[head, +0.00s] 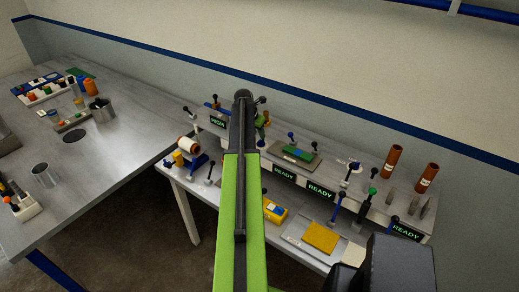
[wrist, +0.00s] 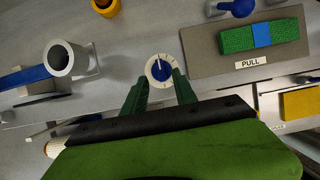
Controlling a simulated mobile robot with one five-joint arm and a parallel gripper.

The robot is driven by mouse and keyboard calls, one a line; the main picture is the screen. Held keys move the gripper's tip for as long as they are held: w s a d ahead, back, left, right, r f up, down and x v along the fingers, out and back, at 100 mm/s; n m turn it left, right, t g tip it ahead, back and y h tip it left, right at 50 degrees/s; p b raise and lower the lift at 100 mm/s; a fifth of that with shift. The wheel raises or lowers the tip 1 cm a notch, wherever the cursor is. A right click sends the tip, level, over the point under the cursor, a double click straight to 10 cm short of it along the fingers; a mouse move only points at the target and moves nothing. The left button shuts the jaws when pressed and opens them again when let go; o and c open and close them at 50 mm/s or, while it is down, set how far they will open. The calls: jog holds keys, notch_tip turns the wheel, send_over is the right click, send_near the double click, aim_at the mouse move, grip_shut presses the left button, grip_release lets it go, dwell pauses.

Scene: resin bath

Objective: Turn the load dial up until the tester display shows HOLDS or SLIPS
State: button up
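The load dial (wrist: 159,68), a white disc with a blue centre and a white pointer mark, is in the upper middle of the wrist view. The green fingers of my gripper (wrist: 160,85) stand apart on its two sides, their tips close to its lower rim; contact cannot be told. Right of it, a green strip with a blue middle (wrist: 262,35) lies on a grey plate (wrist: 205,62) labelled PULL. In the head view this strip (head: 298,153) sits above a display (head: 284,174) that reads READY. My arm hides the dial there.
Other displays read READY (head: 321,190), READY (head: 406,232) and apparently HIGH (head: 217,122). Two brown cylinders (head: 393,160) (head: 426,177) stand right. A grey cylinder (wrist: 63,60) with a blue bar is left of the dial.

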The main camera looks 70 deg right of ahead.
aim_at(260, 140)
jog(key=b+x, duration=0.3)
jog(key=x, duration=0.2)
jog(key=shift+r, duration=0.15)
grip_shut()
jog(key=shift+a, duration=0.15)
jog(key=shift+w, duration=0.1)
